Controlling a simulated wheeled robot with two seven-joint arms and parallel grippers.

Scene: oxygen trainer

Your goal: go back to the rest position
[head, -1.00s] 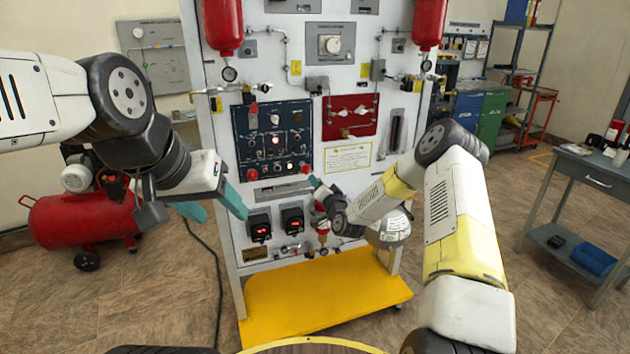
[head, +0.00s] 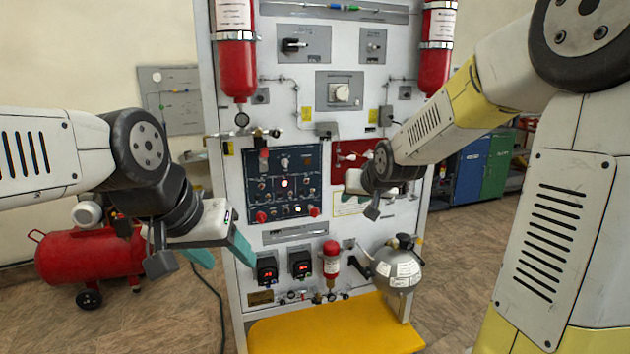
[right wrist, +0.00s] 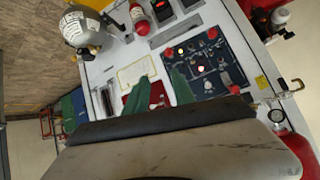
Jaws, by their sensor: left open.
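My left gripper (head: 222,256) is open and empty, its teal fingers apart in front of the panel's lower left edge. My right arm reaches in from the right of the head view. Its wrist is in front of the red valve panel (head: 347,153), and its fingers are mostly hidden there. In the right wrist view the right gripper (right wrist: 162,78) shows two green fingers apart with nothing between them. They are over the trainer face near the red panel and the dark blue switch panel (right wrist: 208,65). I cannot tell whether they touch it.
The white oxygen trainer (head: 290,225) stands ahead on a yellow base (head: 335,328). A silver sphere (head: 397,268) and small red cylinder (head: 331,260) sit low on it. Red bottles (head: 236,60) hang above. A red compressor (head: 90,255) stands left on open floor.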

